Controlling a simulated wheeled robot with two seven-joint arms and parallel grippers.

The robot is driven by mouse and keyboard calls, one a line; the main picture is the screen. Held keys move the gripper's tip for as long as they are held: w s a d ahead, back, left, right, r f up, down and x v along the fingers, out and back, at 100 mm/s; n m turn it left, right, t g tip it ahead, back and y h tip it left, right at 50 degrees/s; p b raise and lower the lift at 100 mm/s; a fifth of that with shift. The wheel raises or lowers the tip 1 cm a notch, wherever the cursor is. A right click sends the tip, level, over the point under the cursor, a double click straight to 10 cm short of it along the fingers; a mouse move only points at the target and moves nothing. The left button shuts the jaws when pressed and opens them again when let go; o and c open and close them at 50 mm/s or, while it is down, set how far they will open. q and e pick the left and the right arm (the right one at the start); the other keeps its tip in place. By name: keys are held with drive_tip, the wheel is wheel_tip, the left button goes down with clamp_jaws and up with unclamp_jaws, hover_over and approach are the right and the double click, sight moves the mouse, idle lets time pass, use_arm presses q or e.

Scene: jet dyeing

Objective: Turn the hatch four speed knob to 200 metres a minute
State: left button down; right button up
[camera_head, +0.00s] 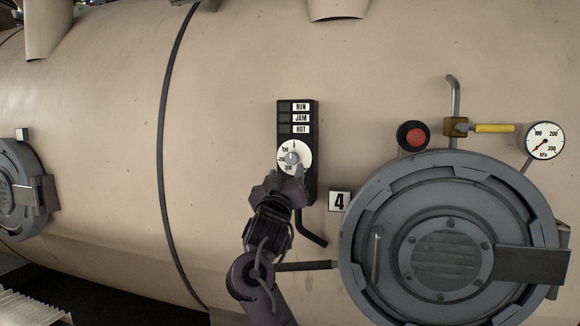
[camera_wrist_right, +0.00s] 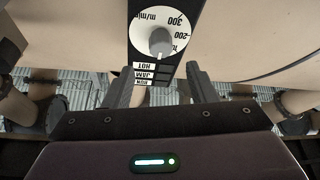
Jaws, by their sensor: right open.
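The hatch four speed knob (camera_head: 291,158) is a small grey knob on a round white dial (camera_head: 302,149), low on a black panel (camera_head: 312,120). In the right wrist view the knob (camera_wrist_right: 160,42) appears upside down, with 200 and 300 legible on its dial (camera_wrist_right: 149,22). Its pale mark seems to point toward the HOT label, away from 200. My right gripper (camera_head: 285,180) is just below the dial in the head view. In the wrist view its fingers (camera_wrist_right: 160,82) are apart and empty, with the knob beyond them. My left gripper is out of view.
RUN, JAM and HOT labels (camera_head: 301,118) sit above the dial. A "4" plate (camera_head: 339,201), a round hatch (camera_head: 360,215), a red button (camera_head: 412,136), a yellow-handled valve (camera_head: 494,128) and a kPa gauge (camera_head: 544,141) are to the right. The vessel wall (camera_head: 225,120) left of the panel is clear.

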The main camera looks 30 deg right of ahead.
sight(291, 159)
drive_tip(key=p+x, duration=0.2)
drive_tip(key=x, duration=0.4)
drive_tip(key=shift+w+d, duration=0.35)
drive_tip(key=shift+w, duration=0.05)
drive_tip(key=c, duration=1)
